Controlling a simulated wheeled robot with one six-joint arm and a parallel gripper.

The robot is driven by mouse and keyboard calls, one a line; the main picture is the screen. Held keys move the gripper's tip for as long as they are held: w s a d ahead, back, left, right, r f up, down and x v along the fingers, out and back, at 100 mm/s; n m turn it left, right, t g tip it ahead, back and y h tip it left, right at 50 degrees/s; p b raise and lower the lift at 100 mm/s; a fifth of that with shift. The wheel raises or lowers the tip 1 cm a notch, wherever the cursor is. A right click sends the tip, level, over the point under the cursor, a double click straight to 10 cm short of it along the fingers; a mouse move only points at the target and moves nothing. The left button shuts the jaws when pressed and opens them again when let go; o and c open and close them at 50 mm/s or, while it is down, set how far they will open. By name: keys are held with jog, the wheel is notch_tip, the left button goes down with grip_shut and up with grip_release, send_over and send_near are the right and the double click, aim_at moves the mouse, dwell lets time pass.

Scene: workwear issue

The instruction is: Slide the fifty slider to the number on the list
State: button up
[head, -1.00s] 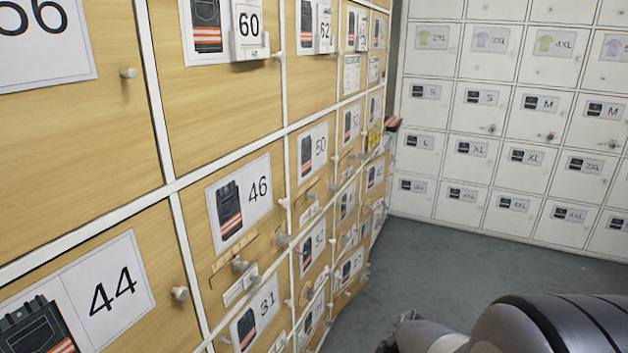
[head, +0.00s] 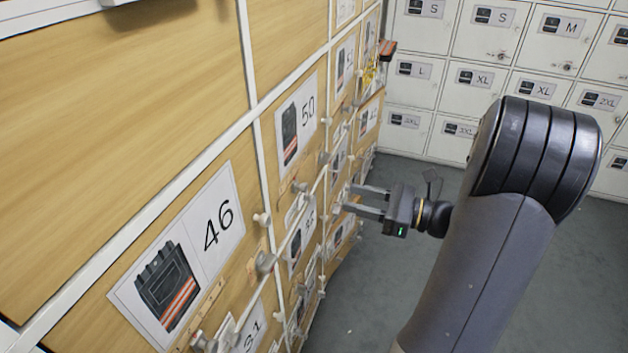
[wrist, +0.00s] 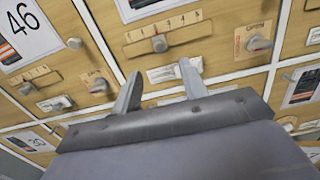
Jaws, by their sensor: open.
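The fifty door carries a white label reading 50 (head: 297,120) with a picture of dark trousers. Below the label is a grey slider knob (head: 299,187). In the wrist view the slider knob (wrist: 158,43) sits on a wooden strip with tick marks, left of the strip's middle; its numbers are too small to read. My gripper (head: 352,198) is open and empty, pointing at the cabinet front. In the wrist view its fingertips (wrist: 160,70) are apart, appearing just below the knob, not around it. I cannot make out the list.
The 46 door (head: 178,255) is nearer, with its own knobs. A second knob (wrist: 258,43) is right of the slider. A small white plate (wrist: 172,72) lies below it. White lockers (head: 480,80) stand at the back. Grey floor (head: 400,270) is clear.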

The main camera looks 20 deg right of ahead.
aim_at(307, 187)
jog(key=b+x, duration=0.1)
jog(key=x, duration=0.8)
jog(key=shift+w+a, duration=0.15)
jog(key=shift+a, duration=0.2)
grip_shut()
